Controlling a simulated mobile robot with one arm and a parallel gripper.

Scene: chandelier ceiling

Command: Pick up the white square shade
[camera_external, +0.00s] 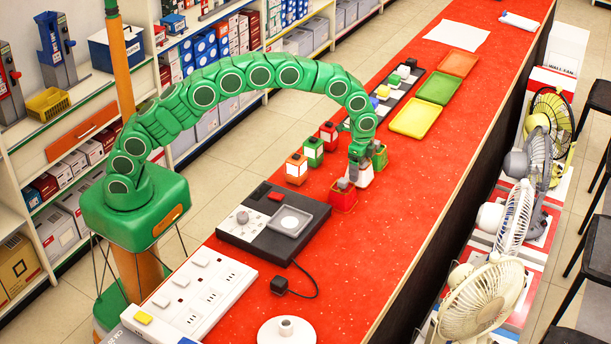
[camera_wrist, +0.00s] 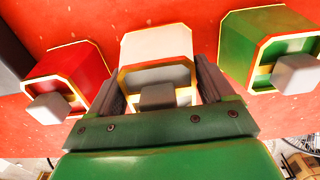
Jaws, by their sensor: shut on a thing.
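The white square shade (camera_external: 363,177) stands on the red counter between a red square shade (camera_external: 343,199) and a green one (camera_external: 380,158). In the wrist view the white shade (camera_wrist: 157,45) sits between the two fingers of my gripper (camera_wrist: 159,72). The red shade (camera_wrist: 70,72) is to its left and the green shade (camera_wrist: 262,45) to its right, both outside the fingers. My gripper (camera_external: 359,160) reaches down from above and is shut on the white shade. Whether the shade is clear of the counter, I cannot tell. The fingers hide part of its sides.
Orange (camera_external: 296,169), green (camera_external: 313,151) and red (camera_external: 328,134) lantern-like shades stand to the left. A black device (camera_external: 262,235) and a white socket panel (camera_external: 190,295) are nearer. Yellow (camera_external: 414,118), green (camera_external: 435,88) and orange (camera_external: 458,63) trays lie behind. The counter's right side is free.

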